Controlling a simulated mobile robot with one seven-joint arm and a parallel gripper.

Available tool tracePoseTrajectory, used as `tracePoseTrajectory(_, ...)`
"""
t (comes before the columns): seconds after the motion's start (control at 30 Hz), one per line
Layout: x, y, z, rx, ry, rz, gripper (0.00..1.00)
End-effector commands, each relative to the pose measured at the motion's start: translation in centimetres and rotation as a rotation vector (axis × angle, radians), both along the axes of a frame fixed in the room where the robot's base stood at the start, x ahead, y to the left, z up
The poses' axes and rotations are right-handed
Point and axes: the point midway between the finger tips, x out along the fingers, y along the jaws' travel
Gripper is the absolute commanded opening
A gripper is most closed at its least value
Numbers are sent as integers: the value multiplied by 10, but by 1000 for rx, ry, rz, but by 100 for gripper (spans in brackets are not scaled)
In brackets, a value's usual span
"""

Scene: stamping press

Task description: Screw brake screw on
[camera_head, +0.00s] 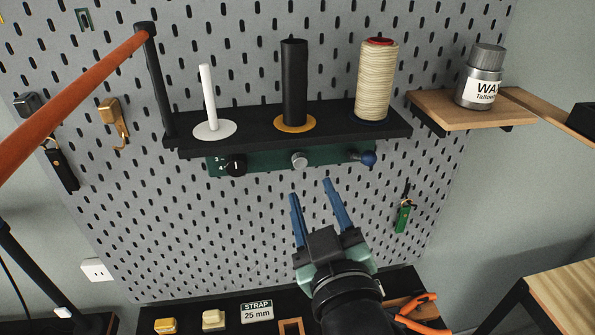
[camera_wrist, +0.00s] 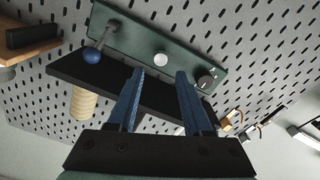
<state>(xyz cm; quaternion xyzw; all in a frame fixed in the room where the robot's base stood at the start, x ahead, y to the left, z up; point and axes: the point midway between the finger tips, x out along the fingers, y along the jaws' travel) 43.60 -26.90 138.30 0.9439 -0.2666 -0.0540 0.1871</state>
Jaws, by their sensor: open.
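A green panel (camera_head: 265,160) is mounted under the black spool shelf. It carries a black knob (camera_head: 236,165) beside the marks 3 and 4, a round silver screw head (camera_head: 299,160) in the middle, and a blue ball (camera_head: 368,158) on a lever at the right. No label shows which is the brake screw. My gripper (camera_head: 310,190) is open and empty, below the silver head in the head view. In the wrist view, the silver head (camera_wrist: 161,59) appears between and beyond my open fingertips (camera_wrist: 160,72), apart from them. The blue ball (camera_wrist: 91,55) is left, the black knob (camera_wrist: 205,80) right.
The black shelf (camera_head: 290,135) holds a white rod, a black spool and a beige thread spool (camera_head: 377,80). A wooden shelf with a wax tin (camera_head: 480,75) stands right. A green tag (camera_head: 403,215) hangs on the grey pegboard. Orange-handled pliers (camera_head: 415,312) lie low right.

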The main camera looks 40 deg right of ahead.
Motion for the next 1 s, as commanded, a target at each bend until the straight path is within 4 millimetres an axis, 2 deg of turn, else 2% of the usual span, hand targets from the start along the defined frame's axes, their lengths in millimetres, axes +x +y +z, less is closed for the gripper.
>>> tracePoseTrajectory(0.5,67,-41,2,-2,-3,0,50)
tracePoseTrajectory(0.77,64,-39,1,0,-2,1,3)
tracePoseTrajectory(0.8,64,-38,1,-1,-3,1,0)
tracePoseTrajectory(1.0,64,-38,1,36,-26,2,0)
